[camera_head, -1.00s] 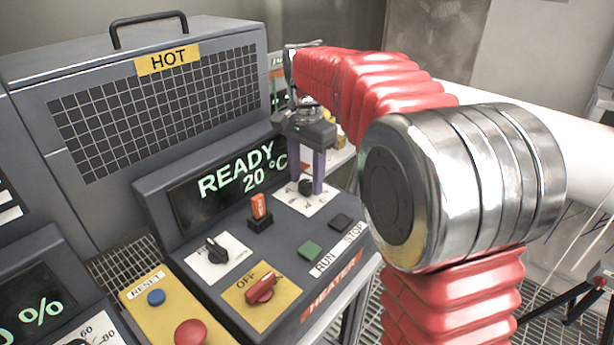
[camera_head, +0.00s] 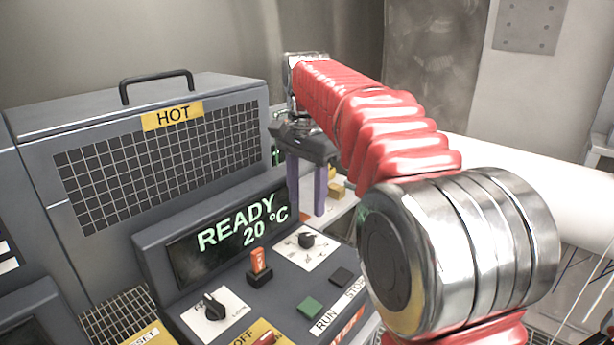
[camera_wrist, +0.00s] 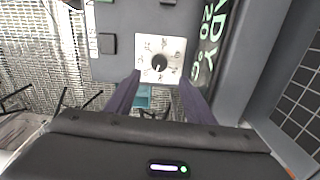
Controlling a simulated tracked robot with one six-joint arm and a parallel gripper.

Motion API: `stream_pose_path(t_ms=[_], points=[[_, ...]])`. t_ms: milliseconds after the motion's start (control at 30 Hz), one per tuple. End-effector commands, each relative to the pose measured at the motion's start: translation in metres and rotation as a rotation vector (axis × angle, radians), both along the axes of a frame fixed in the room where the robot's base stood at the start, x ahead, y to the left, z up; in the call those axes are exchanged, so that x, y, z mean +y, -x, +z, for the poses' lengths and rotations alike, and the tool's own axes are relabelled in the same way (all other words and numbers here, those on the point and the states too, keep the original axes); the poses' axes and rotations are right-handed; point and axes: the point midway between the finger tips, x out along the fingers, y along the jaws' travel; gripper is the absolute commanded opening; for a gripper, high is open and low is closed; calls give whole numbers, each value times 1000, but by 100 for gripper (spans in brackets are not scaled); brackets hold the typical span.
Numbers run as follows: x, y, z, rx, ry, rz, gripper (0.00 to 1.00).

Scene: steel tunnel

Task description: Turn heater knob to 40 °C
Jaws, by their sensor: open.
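The heater panel (camera_head: 228,296) has a lit display (camera_head: 238,229) reading READY 20 °C. A small black knob (camera_head: 307,240) sits on a white dial plate (camera_head: 291,255) right of the display. The knob also shows in the wrist view (camera_wrist: 159,63); its dial marks are too small to read. My gripper (camera_head: 306,212) is open and empty, its purple fingers pointing down above the knob, apart from it. In the wrist view, my fingers (camera_wrist: 160,80) lie either side of the knob's line.
An orange switch (camera_head: 261,260) stands beside the dial plate. Another black knob (camera_head: 213,306), a green button (camera_head: 309,307) and a dark button (camera_head: 341,275) are on the same panel. A gridded housing marked HOT (camera_head: 172,115) rises behind. A white pipe (camera_head: 540,185) runs at right.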

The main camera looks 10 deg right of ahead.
Motion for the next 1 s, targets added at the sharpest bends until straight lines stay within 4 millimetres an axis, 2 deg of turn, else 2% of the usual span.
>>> stream_pose_path(t_ms=[200, 400, 1000], points=[[0, -1, 30, -1, 0, 0, 49], [0, -1, 46, 0, 0, 0, 49], [1, 0, 49, 0, 0, 2, 49]])
